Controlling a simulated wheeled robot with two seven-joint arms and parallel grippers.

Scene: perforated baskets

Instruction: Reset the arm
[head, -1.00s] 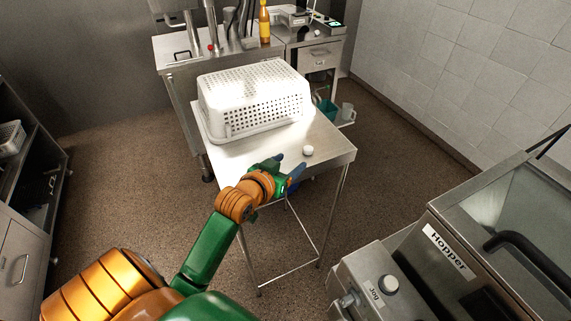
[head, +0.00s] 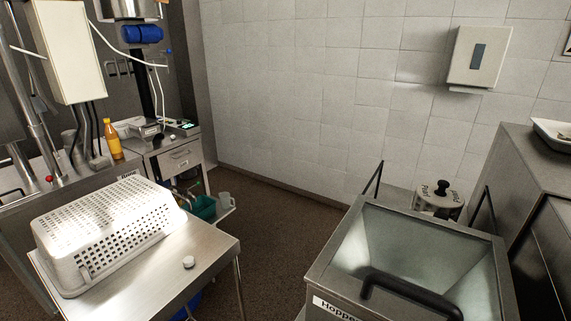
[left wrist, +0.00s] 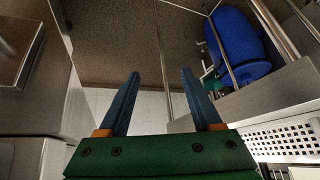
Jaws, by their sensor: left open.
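My left gripper (left wrist: 162,100) shows in the left wrist view with its two blue fingers spread apart and nothing between them. My left arm is out of the head view. A white perforated basket (head: 110,228) lies upside down on the steel table (head: 215,258) at the lower left of the head view. Part of the basket (left wrist: 290,140) also shows at the right of the left wrist view. My right gripper is in neither view.
A steel hopper (head: 345,240) stands at the lower right. A counter with an orange bottle (head: 113,140) is behind the table. A blue container (left wrist: 238,45) shows in the left wrist view. Brown floor (head: 265,220) lies open between table and hopper.

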